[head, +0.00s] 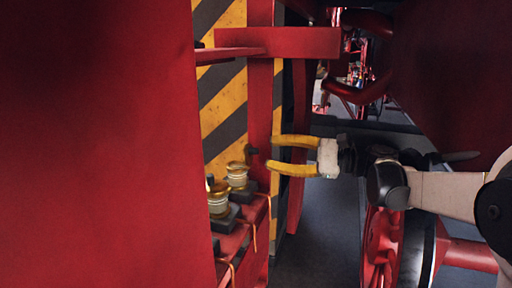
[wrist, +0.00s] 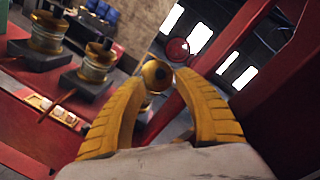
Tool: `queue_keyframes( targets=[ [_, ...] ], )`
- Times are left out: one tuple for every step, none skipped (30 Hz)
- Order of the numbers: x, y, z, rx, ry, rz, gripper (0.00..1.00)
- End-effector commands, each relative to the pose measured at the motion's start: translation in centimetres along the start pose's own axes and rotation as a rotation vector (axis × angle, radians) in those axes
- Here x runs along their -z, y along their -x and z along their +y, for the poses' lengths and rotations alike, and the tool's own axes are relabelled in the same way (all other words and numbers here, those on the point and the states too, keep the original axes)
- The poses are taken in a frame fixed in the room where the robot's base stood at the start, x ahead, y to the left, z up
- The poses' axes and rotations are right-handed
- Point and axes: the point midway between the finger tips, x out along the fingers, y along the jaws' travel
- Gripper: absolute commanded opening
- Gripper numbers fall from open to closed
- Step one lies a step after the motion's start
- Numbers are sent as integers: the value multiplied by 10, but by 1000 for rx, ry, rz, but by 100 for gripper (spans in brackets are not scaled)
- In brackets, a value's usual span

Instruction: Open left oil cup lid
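Two brass oil cups with pale bodies, the nearer one (head: 218,200) and the farther one (head: 237,177), stand upright on dark blocks on a red ledge in the head view. Their lids look shut, with small dark knobs on top. Two cups also show at the upper left of the wrist view, one at the far left (wrist: 48,32) and one closer to the fingers (wrist: 97,64). My gripper (head: 272,155) is open, to the right of and slightly above the cups, apart from them. In the wrist view a round brass piece with a dark centre (wrist: 157,76) appears between the fingertips; contact cannot be told.
A large red panel (head: 95,140) fills the left. A red bar (head: 290,42) juts out above my gripper. A yellow-and-black striped plate (head: 225,100) stands behind the cups. A red wheel (head: 382,245) is at lower right. Grey floor (head: 325,225) lies open between.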

Motion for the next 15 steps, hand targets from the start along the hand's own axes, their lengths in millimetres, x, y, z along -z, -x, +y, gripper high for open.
queue_keyframes(
  targets=[
    [-2, -11, -1, -2, 0, -2, 38],
    [-2, -16, -1, -2, 0, -2, 38],
    [-2, -23, -1, -2, 0, -1, 38],
    [-2, -28, -1, -2, 1, -1, 38],
    [-1, -31, -1, -2, 1, -1, 38],
    [-1, -36, -1, -1, 1, 0, 38],
    [-1, -39, -1, -1, 1, 0, 38],
    [-1, -42, -1, -1, 1, 0, 38],
    [-1, -44, -1, -1, 1, 1, 38],
    [0, -45, 0, 0, 1, 1, 38],
    [0, -46, 0, 0, 1, 1, 38],
    [0, -47, 0, 0, 1, 1, 38],
    [0, -48, 0, 0, 1, 1, 38],
    [0, -48, 0, 0, 1, 2, 38],
    [0, -48, 0, 0, 1, 2, 38]
  ],
)
